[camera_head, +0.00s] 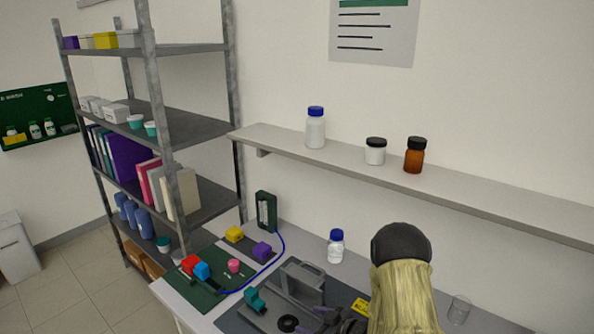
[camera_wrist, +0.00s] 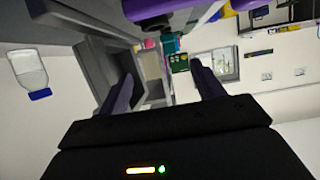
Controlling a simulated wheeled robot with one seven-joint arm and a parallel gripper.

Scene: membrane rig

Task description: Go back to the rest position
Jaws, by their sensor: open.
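My gripper (camera_wrist: 163,90) shows in the wrist view with its two dark fingers apart and nothing held between them. A grey open housing (camera_wrist: 97,60) is behind the fingers there, and a purple part crosses the top edge. In the head view my arm with its pale sleeve stands at the lower right, and my gripper is mostly hidden by it and the frame edge. The grey membrane rig (camera_head: 302,278) stands on the bench left of my arm, with a teal part (camera_head: 255,300) beside it.
A blue-capped bottle (camera_head: 336,246) stands behind the rig, close to my arm. A clear glass (camera_head: 459,310) is to its right. A green mat (camera_head: 203,294) holds small coloured blocks; a blue tube runs to a green device (camera_head: 266,211). A wall shelf (camera_head: 470,200) with bottles hangs above.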

